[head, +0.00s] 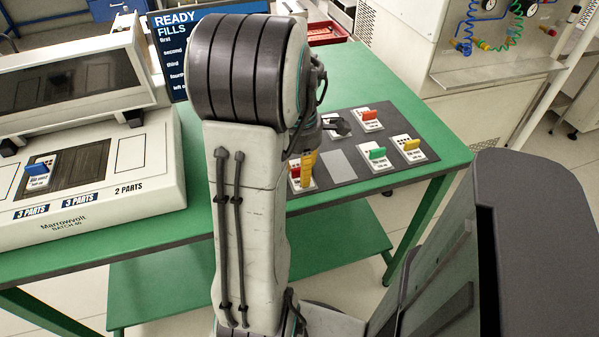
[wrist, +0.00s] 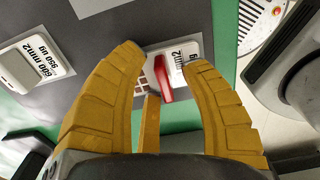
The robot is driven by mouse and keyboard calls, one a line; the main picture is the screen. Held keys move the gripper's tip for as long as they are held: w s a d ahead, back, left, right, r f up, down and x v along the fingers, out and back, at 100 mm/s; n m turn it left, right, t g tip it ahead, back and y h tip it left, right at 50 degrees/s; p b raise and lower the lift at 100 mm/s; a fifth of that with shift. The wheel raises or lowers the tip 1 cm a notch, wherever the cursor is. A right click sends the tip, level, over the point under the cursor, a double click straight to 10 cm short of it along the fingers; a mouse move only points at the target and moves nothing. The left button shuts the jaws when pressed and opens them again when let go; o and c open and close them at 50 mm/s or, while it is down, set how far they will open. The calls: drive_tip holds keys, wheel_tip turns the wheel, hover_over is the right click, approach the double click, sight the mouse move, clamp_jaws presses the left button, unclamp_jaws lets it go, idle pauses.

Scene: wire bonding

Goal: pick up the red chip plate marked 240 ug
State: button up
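A white chip plate with a red upright tab (wrist: 166,78) lies on the grey mat between my fingertips in the wrist view. Its printed label is partly hidden by my right finger, so I cannot read its full marking. My gripper (wrist: 164,62) is open, with one yellow finger on each side of the red tab and gaps between. In the head view my gripper (head: 308,165) is low over the mat's near left part, beside a red-tabbed plate (head: 295,172). Another red-tabbed plate (head: 370,117) lies at the mat's far side; its marking is too small to read.
The mat (head: 338,165) also bears a yellow-tabbed plate (head: 411,147), a green-tabbed plate (head: 377,154) and a dark-tabbed plate (head: 337,126). A plate marked 600 mm2, 960 ug (wrist: 35,62) is left in the wrist view. A bonding machine with a blue-tabbed plate (head: 39,170) stands left.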

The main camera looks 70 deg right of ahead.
clamp_jaws()
idle(0.5)
